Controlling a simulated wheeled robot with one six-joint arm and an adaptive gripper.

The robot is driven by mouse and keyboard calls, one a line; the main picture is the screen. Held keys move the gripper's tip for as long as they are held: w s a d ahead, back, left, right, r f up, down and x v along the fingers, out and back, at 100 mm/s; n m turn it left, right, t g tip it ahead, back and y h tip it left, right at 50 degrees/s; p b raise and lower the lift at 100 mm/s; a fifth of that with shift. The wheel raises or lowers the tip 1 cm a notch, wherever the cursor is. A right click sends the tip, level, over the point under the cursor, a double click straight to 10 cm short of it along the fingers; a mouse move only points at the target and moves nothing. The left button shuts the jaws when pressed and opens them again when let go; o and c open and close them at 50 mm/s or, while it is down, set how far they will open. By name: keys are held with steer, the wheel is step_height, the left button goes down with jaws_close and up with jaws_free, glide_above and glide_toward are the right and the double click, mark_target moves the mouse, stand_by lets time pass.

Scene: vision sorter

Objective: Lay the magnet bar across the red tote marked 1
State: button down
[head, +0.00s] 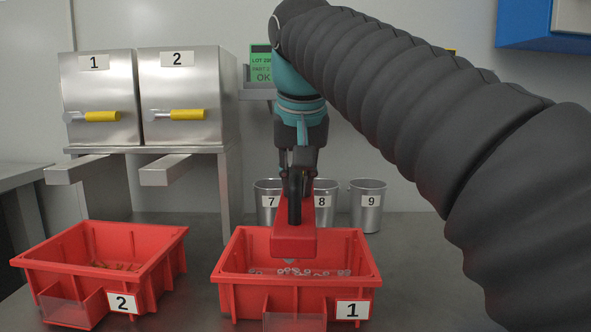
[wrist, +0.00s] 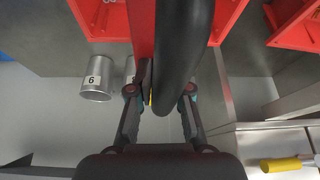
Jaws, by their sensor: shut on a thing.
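The magnet bar is a red bar (head: 295,242) with a black handle (head: 294,200). My gripper (head: 298,174) points down and is shut on it. In the wrist view the handle (wrist: 180,50) and red bar (wrist: 142,28) run away between the fingers of my gripper (wrist: 160,92). The red tote marked 1 (head: 293,297) stands on the table below the bar, with small pale rings inside. The bar's near end shows over the tote's inside; I cannot tell whether the bar touches the rim. The tote's rim also shows in the wrist view (wrist: 228,20).
A red tote marked 2 (head: 122,303) stands to the left with orange-brown pieces inside. Steel boxes with yellow handles (head: 187,114) are at the back left. The table right of tote 1 is clear.

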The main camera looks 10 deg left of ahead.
steer(key=shift+f+b, duration=1.7)
steer(key=shift+f, duration=0.7)
steer(key=c, duration=1)
jaws_free()
steer(key=shift+f, duration=0.15)
